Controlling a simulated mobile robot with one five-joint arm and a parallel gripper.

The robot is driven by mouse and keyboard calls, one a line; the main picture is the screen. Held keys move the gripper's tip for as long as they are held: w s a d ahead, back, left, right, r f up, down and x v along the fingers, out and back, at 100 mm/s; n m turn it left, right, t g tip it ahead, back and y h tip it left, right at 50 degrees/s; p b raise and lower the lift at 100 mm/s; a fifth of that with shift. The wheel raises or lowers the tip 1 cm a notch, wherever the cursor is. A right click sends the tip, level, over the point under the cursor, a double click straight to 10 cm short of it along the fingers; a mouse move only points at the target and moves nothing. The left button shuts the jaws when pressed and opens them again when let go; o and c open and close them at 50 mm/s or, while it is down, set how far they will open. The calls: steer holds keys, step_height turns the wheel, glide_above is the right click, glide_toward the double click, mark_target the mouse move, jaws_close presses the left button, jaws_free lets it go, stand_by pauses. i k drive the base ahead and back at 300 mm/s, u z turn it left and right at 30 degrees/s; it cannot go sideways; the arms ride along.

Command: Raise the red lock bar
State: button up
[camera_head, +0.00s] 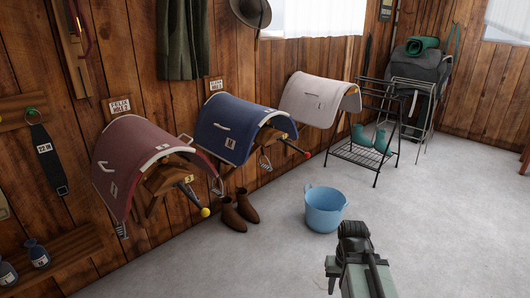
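A short dark bar with a red knob (307,154) sticks out from the wall rack under the blue saddle cloth (232,130). It slopes down toward the room. A similar bar with a yellow knob (205,212) sticks out from the rack under the maroon saddle cloth (140,165). My gripper (354,230) is at the lower middle, over the floor, well apart from both bars in the picture. Its fingers are dark and seen from behind, so their opening is hidden. I see nothing held in it.
A blue bucket (325,210) stands on the floor just beyond my gripper. Brown boots (238,212) stand below the racks. A pale saddle cloth (320,100) hangs farther along the wall. A black wire stand (362,157) is beyond it. The floor (450,220) at right is clear.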

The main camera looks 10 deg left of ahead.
mark_target(307, 155)
steer(key=u, duration=0.3)
steer(key=i, duration=1)
steer(key=z, duration=0.05)
